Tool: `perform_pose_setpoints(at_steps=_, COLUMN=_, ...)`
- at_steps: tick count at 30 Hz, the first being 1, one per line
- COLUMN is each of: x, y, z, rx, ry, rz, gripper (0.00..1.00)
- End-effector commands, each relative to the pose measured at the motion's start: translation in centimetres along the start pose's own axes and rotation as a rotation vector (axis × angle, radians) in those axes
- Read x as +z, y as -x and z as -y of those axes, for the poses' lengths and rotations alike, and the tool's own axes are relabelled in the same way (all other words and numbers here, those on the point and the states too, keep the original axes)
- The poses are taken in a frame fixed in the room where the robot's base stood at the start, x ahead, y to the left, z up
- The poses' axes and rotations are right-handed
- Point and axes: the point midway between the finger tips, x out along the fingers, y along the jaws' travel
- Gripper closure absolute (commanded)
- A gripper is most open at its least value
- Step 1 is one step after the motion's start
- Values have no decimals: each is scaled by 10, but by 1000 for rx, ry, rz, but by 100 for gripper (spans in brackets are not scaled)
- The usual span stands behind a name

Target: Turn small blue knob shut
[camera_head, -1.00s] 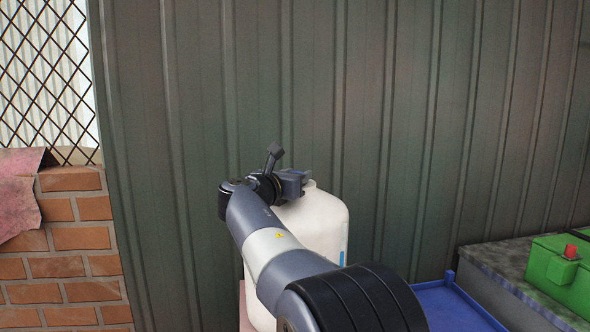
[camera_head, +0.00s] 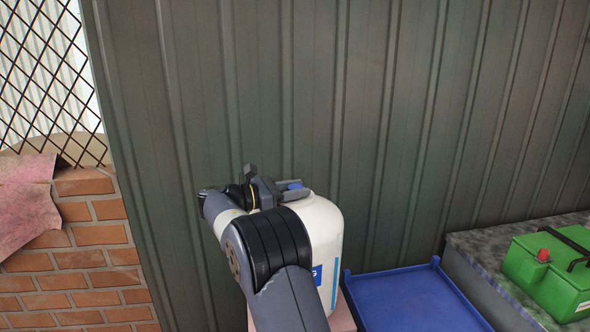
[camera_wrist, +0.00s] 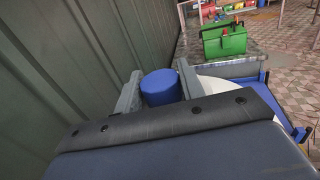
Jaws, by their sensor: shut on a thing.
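The small blue knob (camera_head: 295,186) sits at the top of a white rounded tank (camera_head: 322,228). In the wrist view the knob (camera_wrist: 160,87) is a short blue cylinder between my two grey fingers, its top face showing. My gripper (camera_head: 291,191) is shut on it, with one finger on each side. The knob's lower part and its joint with the tank are hidden. In the wrist view a strip of the white tank (camera_wrist: 215,84) shows right of the right finger.
A dark green ribbed metal wall (camera_head: 390,120) stands close behind the tank. A blue tray (camera_head: 405,300) lies right of it. A green box (camera_head: 555,272) with a red cap rests on a grey slab (camera_head: 470,245). A brick wall (camera_head: 95,260) is on the left.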

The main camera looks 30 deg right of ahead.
Motion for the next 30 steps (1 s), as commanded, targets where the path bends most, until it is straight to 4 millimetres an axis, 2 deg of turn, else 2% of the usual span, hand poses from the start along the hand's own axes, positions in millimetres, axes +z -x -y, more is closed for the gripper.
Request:
perform_pose_setpoints(at_steps=1, x=8, y=-1, z=-1, rx=-27, ry=3, rz=1, gripper=86)
perform_pose_setpoints(at_steps=12, x=4, y=-1, z=0, rx=-180, ry=2, rz=1, gripper=86)
perform_pose_setpoints(at_steps=30, x=-1, y=-1, z=1, rx=-229, ry=0, rz=1, gripper=86)
